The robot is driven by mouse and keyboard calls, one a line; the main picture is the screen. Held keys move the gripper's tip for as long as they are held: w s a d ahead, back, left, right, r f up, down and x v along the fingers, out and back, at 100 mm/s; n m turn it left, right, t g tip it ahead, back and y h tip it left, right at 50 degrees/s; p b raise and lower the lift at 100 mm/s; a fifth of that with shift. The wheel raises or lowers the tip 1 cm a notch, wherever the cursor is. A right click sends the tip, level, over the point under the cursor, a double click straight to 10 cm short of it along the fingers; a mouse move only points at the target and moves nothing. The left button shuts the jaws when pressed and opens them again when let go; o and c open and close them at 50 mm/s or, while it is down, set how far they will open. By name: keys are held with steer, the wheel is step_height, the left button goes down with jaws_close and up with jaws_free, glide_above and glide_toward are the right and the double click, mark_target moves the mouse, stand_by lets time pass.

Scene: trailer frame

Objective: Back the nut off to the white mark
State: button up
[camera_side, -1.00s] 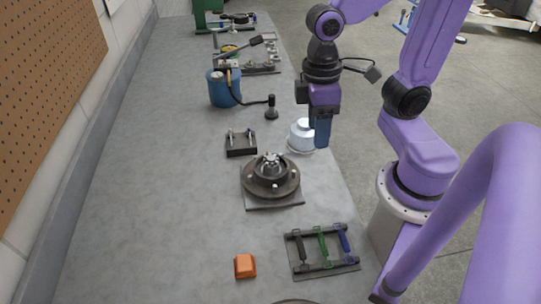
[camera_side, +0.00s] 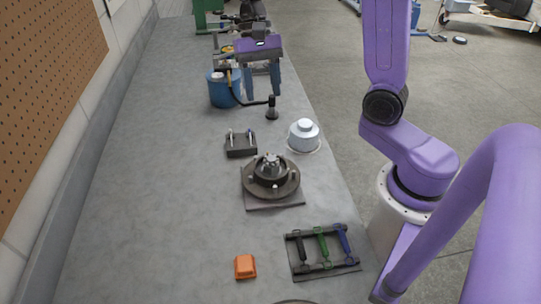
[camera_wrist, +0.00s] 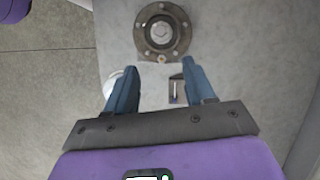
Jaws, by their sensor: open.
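A dark round hub (camera_side: 256,190) with studs around its rim sits on a square plate on the bench. A castellated metal nut (camera_side: 271,164) stands at its centre. I cannot make out a white mark on it. The hub also shows at the top of the wrist view (camera_wrist: 148,48), with the nut (camera_wrist: 161,32) in its middle. My gripper (camera_side: 262,96) is open and empty, high over the bench and farther back than the hub. In the wrist view its two blue fingers (camera_wrist: 160,85) are spread, with nothing between them.
A silver cap (camera_side: 303,136) stands right of the hub near the bench edge. A small black holder (camera_side: 241,152) with two pins is behind it. A rack (camera_side: 321,267) of coloured tools and an orange block (camera_side: 245,267) lie in front. A blue container (camera_side: 219,92) stands behind. The bench's left side is clear.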

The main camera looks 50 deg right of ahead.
mark_target(270, 156)
steer(key=x, duration=1.7)
steer(key=shift+w+f, duration=0.15)
steer(key=shift+f, duration=0.05)
